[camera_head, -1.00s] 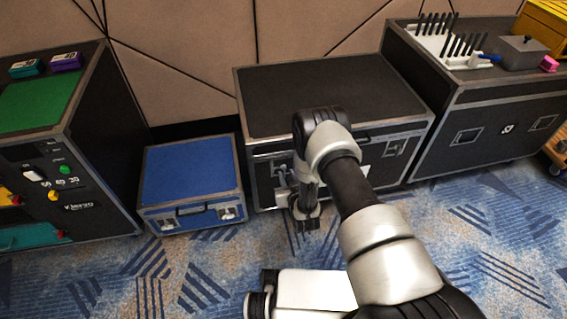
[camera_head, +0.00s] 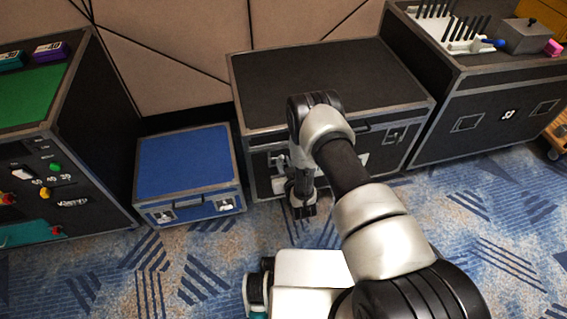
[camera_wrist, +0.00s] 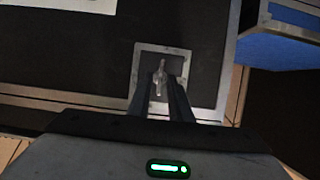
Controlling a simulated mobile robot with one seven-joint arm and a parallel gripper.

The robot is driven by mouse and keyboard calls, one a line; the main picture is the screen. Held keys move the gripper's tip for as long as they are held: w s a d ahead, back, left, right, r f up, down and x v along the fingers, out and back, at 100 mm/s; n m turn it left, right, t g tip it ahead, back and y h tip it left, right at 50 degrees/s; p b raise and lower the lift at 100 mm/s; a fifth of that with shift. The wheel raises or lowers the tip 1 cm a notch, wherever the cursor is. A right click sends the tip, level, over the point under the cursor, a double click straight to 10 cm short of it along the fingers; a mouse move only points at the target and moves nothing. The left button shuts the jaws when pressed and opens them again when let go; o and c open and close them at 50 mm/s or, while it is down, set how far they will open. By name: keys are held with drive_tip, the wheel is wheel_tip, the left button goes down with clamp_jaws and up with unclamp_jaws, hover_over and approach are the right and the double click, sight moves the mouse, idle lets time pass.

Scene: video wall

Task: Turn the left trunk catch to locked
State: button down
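The trunk is a black case with metal edges (camera_head: 330,80) against the wall, lid down. Its left catch sits on the front face, mostly behind my arm in the head view. In the wrist view the left catch (camera_wrist: 158,82) is a silver butterfly handle in a square metal plate. The handle lies nearly along the fingers' direction in that picture. My gripper (camera_wrist: 161,88) faces it, with one finger on each side of the handle and a gap between them. Whether a finger touches the handle cannot be told. The right catch (camera_head: 395,136) shows on the same face.
A blue case (camera_head: 187,165) stands close left of the trunk and also shows at the wrist view's right edge. A black cabinet with a green top (camera_head: 30,95) is further left. Another black case (camera_head: 480,115) stands to the right. Patterned carpet lies open in front.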

drive_tip(key=shift+d, duration=0.1)
drive_tip(key=shift+w+d+f+m+t+y, duration=0.1)
drive_tip(key=shift+d+f+m+t+y, duration=0.1)
drive_tip(key=shift+m+y, duration=1.55)
drive_tip(key=shift+w+d+f+m+t+y, duration=0.2)
drive_tip(key=shift+m+y, duration=0.45)
drive_tip(key=shift+m, duration=2.05)
drive_tip(key=shift+s+d+f+m+t+y, duration=0.2)
drive_tip(key=shift+m+y, duration=1)
drive_tip(key=shift+m, duration=1.05)
drive_tip(key=shift+w+a, duration=0.1)
drive_tip(key=shift+w, duration=0.05)
drive_tip(key=c, duration=1.9)
unclamp_jaws()
drive_tip(key=shift+c, duration=0.2)
drive_tip(key=shift+f, duration=0.1)
